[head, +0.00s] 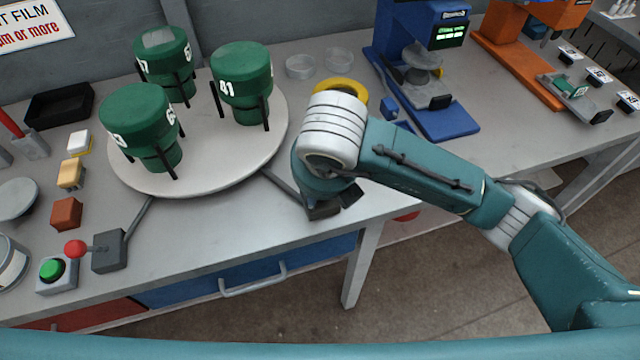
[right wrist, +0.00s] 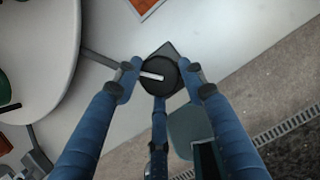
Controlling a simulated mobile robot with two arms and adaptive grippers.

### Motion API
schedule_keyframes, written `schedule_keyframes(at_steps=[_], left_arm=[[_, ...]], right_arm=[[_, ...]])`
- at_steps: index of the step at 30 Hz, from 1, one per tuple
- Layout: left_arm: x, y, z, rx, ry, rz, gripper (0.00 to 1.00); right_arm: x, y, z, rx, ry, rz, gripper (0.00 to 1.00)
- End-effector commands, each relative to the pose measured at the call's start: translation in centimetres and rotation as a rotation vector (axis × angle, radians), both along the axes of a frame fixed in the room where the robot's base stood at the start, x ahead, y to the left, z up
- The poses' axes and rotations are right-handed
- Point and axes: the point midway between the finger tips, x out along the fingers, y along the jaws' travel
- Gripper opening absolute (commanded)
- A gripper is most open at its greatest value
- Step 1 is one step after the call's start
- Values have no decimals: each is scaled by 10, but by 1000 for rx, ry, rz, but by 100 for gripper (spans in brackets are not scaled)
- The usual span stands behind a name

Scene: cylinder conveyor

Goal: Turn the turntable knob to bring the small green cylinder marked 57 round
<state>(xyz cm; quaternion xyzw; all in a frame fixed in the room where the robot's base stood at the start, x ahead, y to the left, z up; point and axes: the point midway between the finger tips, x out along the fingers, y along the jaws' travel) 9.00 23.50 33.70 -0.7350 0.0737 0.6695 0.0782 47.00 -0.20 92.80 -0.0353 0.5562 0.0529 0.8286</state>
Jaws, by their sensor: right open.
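A round pale turntable (head: 215,172) carries three green cylinders in dark holders. The rear-left cylinder (head: 163,58) has a grey patch on top; its partly visible marks, a 7 and a 5, fit 57. The right cylinder (head: 242,75) reads 41. The front-left cylinder (head: 137,118) shows a 3 and a 6. The black knob (right wrist: 158,80) with a white pointer bar sits beside the turntable. My right gripper (right wrist: 161,78) is open, with one finger on each side of the knob; contact is unclear. My arm mostly hides the knob from the head view. My left gripper is out of view.
A red-ball lever (head: 76,249) and a green button (head: 52,269) stand at the front left. Small blocks and a black tray (head: 60,103) lie left of the turntable. A yellow ring (head: 342,87) and a blue machine (head: 425,70) stand behind my right arm.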

Motion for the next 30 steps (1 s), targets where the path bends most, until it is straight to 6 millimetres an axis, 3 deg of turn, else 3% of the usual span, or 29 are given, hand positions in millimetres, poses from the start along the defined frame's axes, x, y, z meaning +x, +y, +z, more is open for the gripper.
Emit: schedule_keyframes(at_steps=[1, 3, 4, 15, 30], left_arm=[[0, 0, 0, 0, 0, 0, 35], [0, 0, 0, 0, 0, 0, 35], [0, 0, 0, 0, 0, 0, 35], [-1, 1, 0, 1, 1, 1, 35], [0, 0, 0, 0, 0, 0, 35]], right_arm=[[6, 0, 6, 7, -18, -9, 42], [6, 0, 6, 6, -18, -9, 56], [6, 0, 5, 6, -17, -8, 59], [1, 0, 7, 2, -10, -4, 59], [-27, -5, 84, 2, -18, -4, 59]])
